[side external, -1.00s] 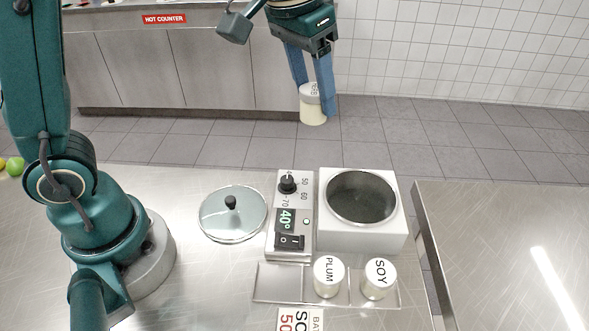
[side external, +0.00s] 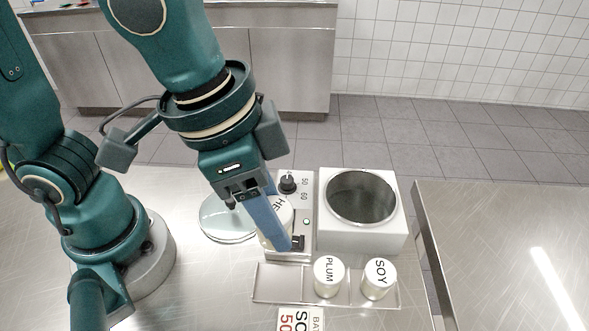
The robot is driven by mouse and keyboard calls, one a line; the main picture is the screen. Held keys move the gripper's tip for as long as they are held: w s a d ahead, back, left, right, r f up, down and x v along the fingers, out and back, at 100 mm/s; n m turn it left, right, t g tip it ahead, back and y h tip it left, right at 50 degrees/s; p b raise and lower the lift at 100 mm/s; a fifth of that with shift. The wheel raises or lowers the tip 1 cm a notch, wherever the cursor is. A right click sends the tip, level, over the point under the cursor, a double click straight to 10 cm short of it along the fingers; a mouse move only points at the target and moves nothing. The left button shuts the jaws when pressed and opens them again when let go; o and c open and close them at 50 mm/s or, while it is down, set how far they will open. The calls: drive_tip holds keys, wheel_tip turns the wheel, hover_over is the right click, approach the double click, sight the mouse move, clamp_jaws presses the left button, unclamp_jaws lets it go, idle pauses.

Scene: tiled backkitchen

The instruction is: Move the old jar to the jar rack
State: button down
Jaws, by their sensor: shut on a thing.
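My gripper (side external: 284,241) is shut on a pale jar (side external: 286,211) with a white lid. Part of a label, "HE", shows on the lid, and a blue finger hides much of the jar. It is held in front of the control panel, above and behind the left part of the jar rack (side external: 276,297) in the picture. The rack is a shallow metal tray. The PLUM jar (side external: 328,277) stands in its middle and the SOY jar (side external: 379,278) at its right. The left place of the rack is empty.
A white bath with a round dark well (side external: 361,196) stands behind the rack, beside the control panel (side external: 305,199). A glass lid (side external: 222,222) lies left of the panel, partly hidden by my gripper. A sign (side external: 300,319) lies in front. A second steel counter (side external: 510,250) is at the right.

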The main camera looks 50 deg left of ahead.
wheel_tip(320, 180, down, 12)
drive_tip(key=shift+r, duration=0.25)
idle(0.4)
drive_tip(key=shift+f, duration=0.2)
idle(0.7)
drive_tip(key=shift+c, duration=0.4)
unclamp_jaws()
drive_tip(key=shift+w+r, duration=0.1)
drive_tip(key=shift+r, duration=3.4)
